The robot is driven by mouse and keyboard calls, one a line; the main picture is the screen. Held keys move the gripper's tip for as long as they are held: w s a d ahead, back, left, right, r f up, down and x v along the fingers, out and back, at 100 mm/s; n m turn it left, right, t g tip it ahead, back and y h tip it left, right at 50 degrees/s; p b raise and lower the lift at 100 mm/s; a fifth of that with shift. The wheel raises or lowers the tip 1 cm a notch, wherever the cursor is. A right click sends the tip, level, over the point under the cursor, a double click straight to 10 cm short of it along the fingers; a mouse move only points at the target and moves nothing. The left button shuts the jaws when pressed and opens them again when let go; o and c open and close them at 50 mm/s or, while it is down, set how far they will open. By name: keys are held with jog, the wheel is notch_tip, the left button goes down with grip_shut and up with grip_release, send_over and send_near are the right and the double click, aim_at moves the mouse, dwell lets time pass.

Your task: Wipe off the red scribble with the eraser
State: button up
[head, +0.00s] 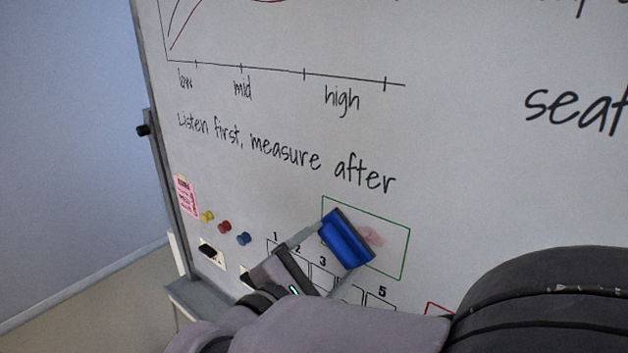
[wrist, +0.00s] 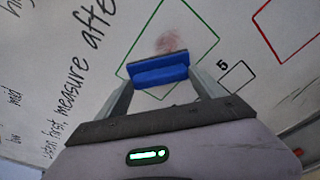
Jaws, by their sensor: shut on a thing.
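A blue eraser (head: 346,238) is held between the two fingers of my gripper (head: 322,258), against or very near the whiteboard. It also shows in the wrist view (wrist: 160,70), with a gripper finger at each end. The red scribble (head: 374,236) is a faint, smeared pinkish patch inside a green outlined box (head: 408,254). It lies just right of the eraser in the head view and just above it in the wrist view (wrist: 170,42). The eraser covers part of the box's left side. Whether its face touches the board is hard to tell.
The whiteboard (head: 450,150) carries a graph and handwriting. A pink note (head: 185,197) and yellow, red and blue magnets (head: 224,227) are at its lower left. Numbered boxes (head: 322,275) lie below the green box. A red outlined box (wrist: 290,25) is to the right.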

jog(key=shift+w+d, duration=0.15)
jog(key=shift+s+d, duration=1.25)
jog(key=shift+d, duration=0.2)
jog(key=shift+w+a, duration=1.35)
jog(key=shift+a, duration=0.15)
jog(key=shift+f+p+v, duration=0.15)
jog(key=shift+p+v, duration=0.3)
jog(key=shift+v, duration=1)
jog(key=shift+f+p+v, duration=0.15)
jog(key=shift+p+v, duration=0.3)
jog(key=shift+v, duration=1)
jog(key=shift+a, duration=0.1)
